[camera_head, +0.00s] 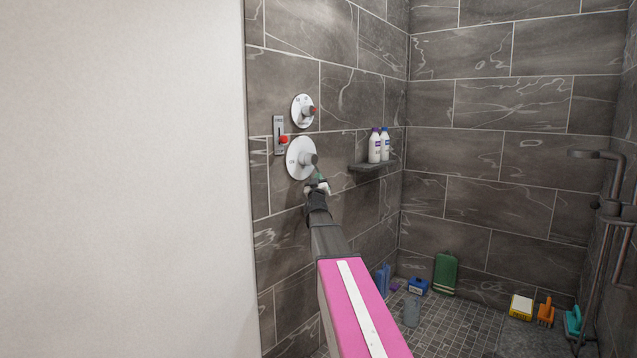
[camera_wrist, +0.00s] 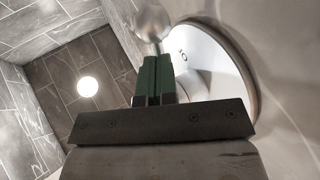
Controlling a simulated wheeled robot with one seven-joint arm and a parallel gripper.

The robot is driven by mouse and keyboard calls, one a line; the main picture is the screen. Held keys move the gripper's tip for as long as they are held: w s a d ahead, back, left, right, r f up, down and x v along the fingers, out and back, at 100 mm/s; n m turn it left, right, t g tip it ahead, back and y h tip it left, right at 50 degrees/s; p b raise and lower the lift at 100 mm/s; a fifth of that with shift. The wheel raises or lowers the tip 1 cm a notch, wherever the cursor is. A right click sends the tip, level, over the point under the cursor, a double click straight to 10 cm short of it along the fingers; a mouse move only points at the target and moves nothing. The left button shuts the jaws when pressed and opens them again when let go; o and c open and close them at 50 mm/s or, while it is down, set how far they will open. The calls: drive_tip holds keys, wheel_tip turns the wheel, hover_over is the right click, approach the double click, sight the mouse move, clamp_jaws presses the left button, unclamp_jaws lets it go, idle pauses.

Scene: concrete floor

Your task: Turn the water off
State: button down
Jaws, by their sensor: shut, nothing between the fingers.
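Two round white valve plates are on the tiled shower wall at the left. The lower dial (camera_head: 297,158) has a grey knob (camera_head: 310,159) that points to the right. My gripper (camera_head: 319,176) is just below and right of that grey knob. In the wrist view my green gripper fingers (camera_wrist: 154,76) are together with nothing between them. They are close to a rounded metal knob end (camera_wrist: 151,22) in front of the white plate (camera_wrist: 222,65). I cannot tell whether they touch it.
A small panel with a red button (camera_head: 283,140) is left of the dials. A wall shelf (camera_head: 373,165) with two bottles (camera_head: 375,146) is to the right. Brushes and boxes lie on the floor, and a shower fixture (camera_head: 598,155) is at far right.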

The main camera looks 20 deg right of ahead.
drive_tip(key=shift+x, duration=0.95)
drive_tip(key=shift+d+r, duration=0.2)
drive_tip(key=shift+d, duration=0.05)
drive_tip(key=d+f+v, duration=0.1)
drive_tip(key=v, duration=1.5)
drive_tip(key=s+a+f+n+g+y, duration=0.1)
drive_tip(key=s+a+f+g+y, duration=0.2)
drive_tip(key=f, duration=0.6)
drive_tip(key=s+a+f+n+g+y, duration=0.1)
drive_tip(key=s+a+f+g+y, duration=0.25)
drive_tip(key=f, duration=0.55)
drive_tip(key=a+f+n+g+y, duration=0.1)
drive_tip(key=a+f+g+y, duration=0.25)
drive_tip(key=a+f, duration=0.4)
drive_tip(key=s+a+f+m+g, duration=0.1)
drive_tip(key=s+f+g, duration=0.5)
drive_tip(key=s, duration=0.5)
drive_tip(key=s+a+f+m+g, duration=0.1)
drive_tip(key=s+a+f+g, duration=0.1)
drive_tip(key=s+f+g, duration=0.3)
drive_tip(key=s+f, duration=0.3)
drive_tip(key=s, duration=0.3)
drive_tip(key=shift+s+f+g+h, duration=0.2)
drive_tip(key=shift+g+h, duration=0.1)
drive_tip(key=shift+g, duration=0.1)
drive_tip(key=shift+a, duration=0.15)
